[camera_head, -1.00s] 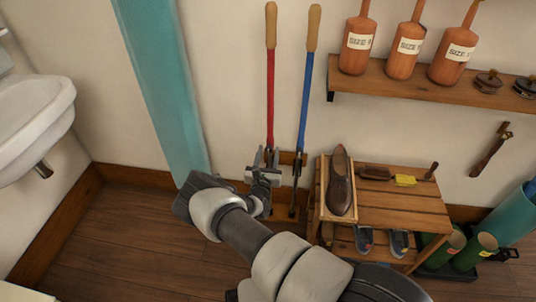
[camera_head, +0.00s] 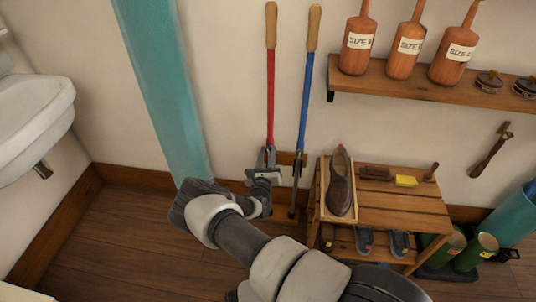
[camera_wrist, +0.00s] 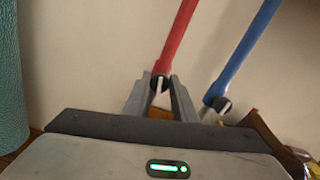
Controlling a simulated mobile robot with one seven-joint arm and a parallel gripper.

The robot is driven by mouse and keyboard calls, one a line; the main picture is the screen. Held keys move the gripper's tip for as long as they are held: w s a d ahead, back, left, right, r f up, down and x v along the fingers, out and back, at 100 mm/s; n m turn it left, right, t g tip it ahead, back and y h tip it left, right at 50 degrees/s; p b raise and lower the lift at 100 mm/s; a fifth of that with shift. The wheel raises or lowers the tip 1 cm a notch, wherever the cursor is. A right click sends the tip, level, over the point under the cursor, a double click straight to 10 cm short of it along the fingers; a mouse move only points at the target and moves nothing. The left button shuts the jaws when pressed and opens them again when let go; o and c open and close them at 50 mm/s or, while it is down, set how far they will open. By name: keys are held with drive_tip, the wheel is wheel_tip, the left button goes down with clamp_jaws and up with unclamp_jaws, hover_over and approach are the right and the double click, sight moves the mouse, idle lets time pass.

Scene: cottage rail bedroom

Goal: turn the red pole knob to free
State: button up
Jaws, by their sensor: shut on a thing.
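The red pole (camera_head: 270,95) stands upright against the wall with a wooden top grip. My gripper (camera_head: 267,153) is at the foot of the red pole. In the wrist view my gripper (camera_wrist: 160,88) has one finger on each side of the knob, shut on it. The fingers hide part of the knob's sides. The exact setting cannot be read.
A blue pole (camera_head: 307,95) with its own dark knob (camera_wrist: 221,104) stands close on the right. A wooden bench (camera_head: 395,208) with a brown shoe (camera_head: 340,190) is further right. A teal column (camera_head: 165,90) stands to the left. A shelf (camera_head: 430,90) hangs at upper right.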

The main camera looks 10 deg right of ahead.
drive_tip(key=n, duration=0.4)
drive_tip(key=shift+f+n+b, duration=0.15)
drive_tip(key=shift+n+b, duration=0.15)
drive_tip(key=n, duration=0.3)
drive_tip(key=shift+a+n+b, duration=0.1)
drive_tip(key=shift+n+b, duration=0.2)
drive_tip(key=shift+n, duration=0.1)
drive_tip(key=n, duration=0.3)
drive_tip(key=shift+n, duration=2)
drive_tip(key=o, duration=1)
